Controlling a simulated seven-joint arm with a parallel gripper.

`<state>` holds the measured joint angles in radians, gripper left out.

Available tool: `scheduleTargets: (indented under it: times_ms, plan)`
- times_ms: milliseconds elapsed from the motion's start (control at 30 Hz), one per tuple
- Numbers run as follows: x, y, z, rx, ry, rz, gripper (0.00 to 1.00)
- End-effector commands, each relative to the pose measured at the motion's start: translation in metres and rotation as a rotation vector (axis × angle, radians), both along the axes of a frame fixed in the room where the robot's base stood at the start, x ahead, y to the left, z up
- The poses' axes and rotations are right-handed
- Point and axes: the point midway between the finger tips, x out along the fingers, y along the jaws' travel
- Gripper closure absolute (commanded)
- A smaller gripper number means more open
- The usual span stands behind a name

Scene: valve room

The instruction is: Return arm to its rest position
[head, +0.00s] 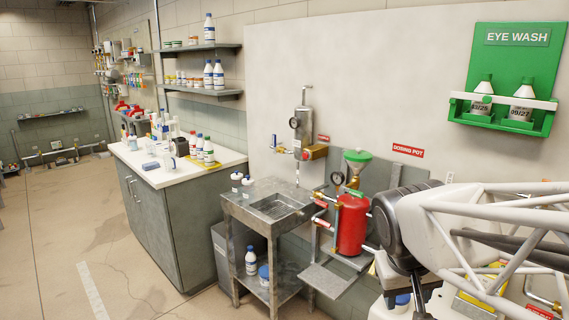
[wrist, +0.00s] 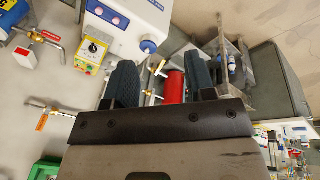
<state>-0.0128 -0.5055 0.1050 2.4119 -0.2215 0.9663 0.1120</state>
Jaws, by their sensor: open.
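My gripper (wrist: 162,74) shows in the wrist view with its two dark padded fingers spread wide apart. Nothing is held between them. Beyond the gap is the red dosing pot (wrist: 173,88), partly hidden by the fingers and palm; I see no contact with it. In the head view, my arm fills the lower right, with a dark rounded joint and pale frame links. The red dosing pot (head: 352,226) stands left of that joint, with a green funnel (head: 357,156) above it. My fingertips cannot be made out in the head view.
A metal sink stand (head: 268,208) is left of the pot. A grey cabinet (head: 165,220) with bottles on top stands farther left. A green eye wash station (head: 509,75) hangs at upper right. A yellow box (wrist: 92,53) and white unit (wrist: 128,22) show in the wrist view. The left floor is clear.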

Motion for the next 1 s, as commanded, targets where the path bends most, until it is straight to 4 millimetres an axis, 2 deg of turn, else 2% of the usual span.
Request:
scheduleTargets:
  times_ms: [33,200,400,1000]
  plan:
    - [-0.013,0.003,-0.001,0.026,-0.011,-0.005,0.5]
    - [-0.046,0.014,-0.009,0.108,-0.036,-0.009,0.5]
    - [-0.066,0.022,-0.015,0.163,-0.056,-0.011,0.5]
    - [-0.07,0.024,-0.017,0.175,-0.059,-0.011,0.5]
